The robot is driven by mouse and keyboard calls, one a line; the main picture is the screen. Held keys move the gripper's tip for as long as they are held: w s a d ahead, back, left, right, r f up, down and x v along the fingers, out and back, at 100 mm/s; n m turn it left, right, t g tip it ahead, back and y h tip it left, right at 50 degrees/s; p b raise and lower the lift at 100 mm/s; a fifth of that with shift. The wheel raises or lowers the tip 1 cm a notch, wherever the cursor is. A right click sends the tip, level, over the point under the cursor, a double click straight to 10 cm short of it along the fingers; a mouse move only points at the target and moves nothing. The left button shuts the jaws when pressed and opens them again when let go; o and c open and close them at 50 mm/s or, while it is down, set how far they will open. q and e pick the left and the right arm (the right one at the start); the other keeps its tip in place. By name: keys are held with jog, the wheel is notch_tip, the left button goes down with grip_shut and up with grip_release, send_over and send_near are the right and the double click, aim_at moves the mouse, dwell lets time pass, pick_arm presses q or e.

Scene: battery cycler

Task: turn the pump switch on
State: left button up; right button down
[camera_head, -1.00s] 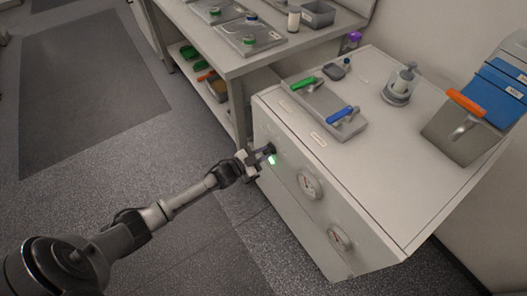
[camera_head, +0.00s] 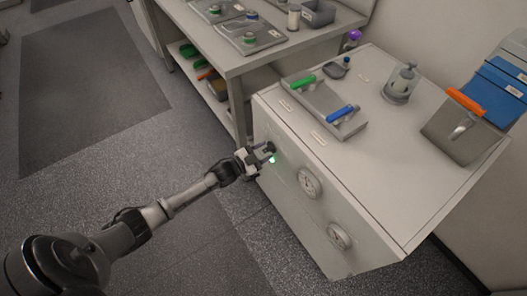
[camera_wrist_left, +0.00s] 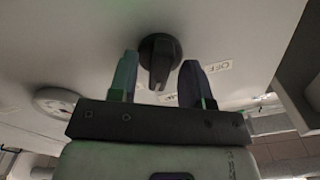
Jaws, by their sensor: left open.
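The pump switch (camera_head: 269,147) is a dark round knob high on the front panel of the white cabinet. In the left wrist view the knob (camera_wrist_left: 160,60) has a raised grip with a pale mark at its lower end. An OFF label (camera_wrist_left: 218,67) lies to its right, and another label, hard to read, lies below it. My left gripper (camera_head: 264,154) is at the panel, open. In the left wrist view its teal finger is left of the knob and its purple finger right of it, with visible gaps. A green light (camera_head: 273,160) glows just below the knob.
Two round gauges (camera_head: 309,182) (camera_head: 339,236) sit lower on the panel. The cabinet top (camera_head: 400,165) carries a grey block with green and blue handles, a small glass vessel and an orange-handled box. A workbench (camera_head: 235,65) stands behind. The floor in front is clear.

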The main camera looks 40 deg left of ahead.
pick_arm(q)
jog(key=p+v, duration=0.4)
jog(key=v, duration=1)
jog(key=shift+w, duration=0.1)
dwell(0.3)
